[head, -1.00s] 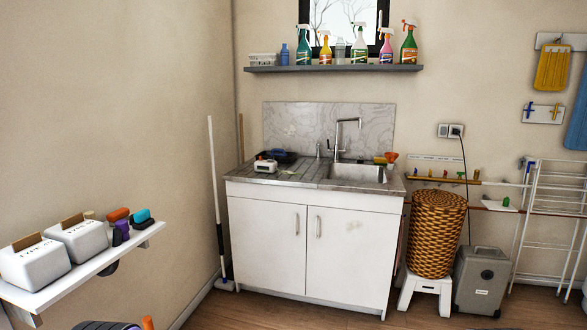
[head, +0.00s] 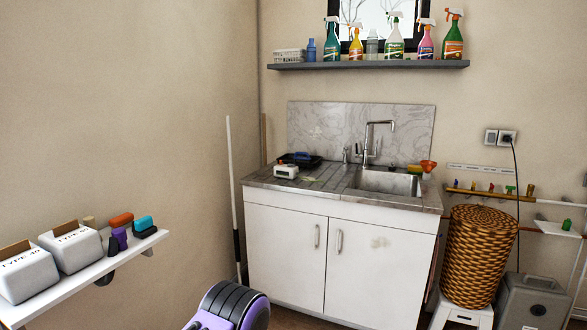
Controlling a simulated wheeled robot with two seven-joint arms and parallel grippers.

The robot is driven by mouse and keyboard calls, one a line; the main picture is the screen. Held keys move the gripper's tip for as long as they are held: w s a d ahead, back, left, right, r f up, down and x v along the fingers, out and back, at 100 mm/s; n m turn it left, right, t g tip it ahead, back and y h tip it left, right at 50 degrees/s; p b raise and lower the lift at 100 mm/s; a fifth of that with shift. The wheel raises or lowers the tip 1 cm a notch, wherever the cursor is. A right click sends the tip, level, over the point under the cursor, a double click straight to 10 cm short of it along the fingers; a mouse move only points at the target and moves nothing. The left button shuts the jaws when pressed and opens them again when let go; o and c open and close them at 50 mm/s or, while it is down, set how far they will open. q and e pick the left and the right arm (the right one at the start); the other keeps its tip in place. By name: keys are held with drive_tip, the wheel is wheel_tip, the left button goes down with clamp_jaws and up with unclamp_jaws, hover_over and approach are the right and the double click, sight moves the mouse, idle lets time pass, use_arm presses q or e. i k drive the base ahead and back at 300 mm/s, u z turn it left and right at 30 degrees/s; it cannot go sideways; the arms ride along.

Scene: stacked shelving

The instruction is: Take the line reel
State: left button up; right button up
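I cannot pick out a line reel for certain in the head view. A small white device with a dark face (head: 286,171) stands on the left part of the sink counter (head: 262,180), in front of a black tray (head: 301,160). A dark rounded piece (head: 104,278) shows under the white wall shelf at the left, too small to identify. Neither of my grippers is in view.
The white shelf (head: 95,272) carries two labelled boxes (head: 25,275) and small coloured items. A purple and grey ridged object (head: 232,305) stands low in front of the sink cabinet (head: 285,250). Spray bottles line the grey shelf (head: 370,65). A wicker basket (head: 480,255) stands right.

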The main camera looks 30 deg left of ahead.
sight(291, 172)
drive_tip(key=i, duration=2.3)
drive_tip(key=u, duration=0.9)
